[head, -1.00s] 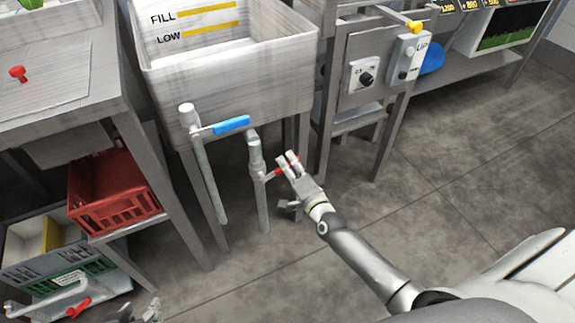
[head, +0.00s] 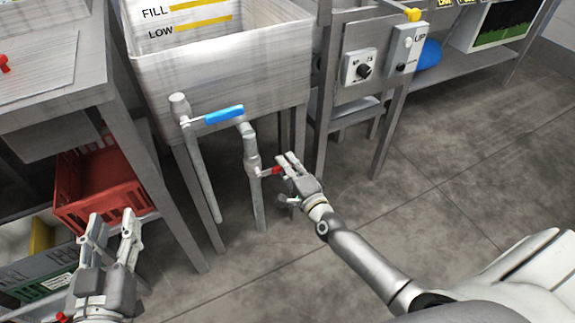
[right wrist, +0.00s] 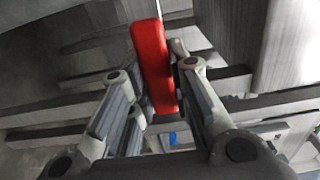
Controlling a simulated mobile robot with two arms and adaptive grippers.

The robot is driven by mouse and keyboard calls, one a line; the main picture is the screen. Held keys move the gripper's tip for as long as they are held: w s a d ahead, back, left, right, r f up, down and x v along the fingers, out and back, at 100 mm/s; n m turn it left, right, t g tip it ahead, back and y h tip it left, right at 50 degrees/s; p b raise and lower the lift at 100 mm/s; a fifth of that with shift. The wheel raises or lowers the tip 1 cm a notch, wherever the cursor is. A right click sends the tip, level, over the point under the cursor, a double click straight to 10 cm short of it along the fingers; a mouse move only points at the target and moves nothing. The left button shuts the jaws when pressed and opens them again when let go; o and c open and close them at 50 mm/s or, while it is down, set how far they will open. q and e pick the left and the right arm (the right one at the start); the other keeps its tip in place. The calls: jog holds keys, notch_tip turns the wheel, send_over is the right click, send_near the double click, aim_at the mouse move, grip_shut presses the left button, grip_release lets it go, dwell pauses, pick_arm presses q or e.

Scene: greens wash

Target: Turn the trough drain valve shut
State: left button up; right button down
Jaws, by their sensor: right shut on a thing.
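The drain valve under the trough (head: 220,75) sits on a vertical grey pipe (head: 257,205). Its red handle (head: 275,171) points sideways to the right, about square to the pipe. My right gripper (head: 284,178) is at the handle's outer end and shut on it. In the right wrist view the red handle (right wrist: 152,60) lies between the two fingers. The fingers partly hide it in the head view. My left gripper (head: 112,218) is open and empty at the lower left, in front of the red crate, well away from the valve.
A second pipe with a blue lever (head: 224,115) stands just left of the drain pipe. A red crate (head: 100,205) is on the lower shelf at left. A control panel (head: 362,68) with a knob is right of the trough. The floor at right is clear.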

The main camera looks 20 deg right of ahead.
jog(key=shift+f, duration=0.15)
jog(key=c, duration=1.3)
grip_release()
jog(key=shift+s, duration=0.15)
jog(key=s, duration=1.1)
jog(key=shift+s+d, duration=0.2)
jog(key=shift+s, duration=0.2)
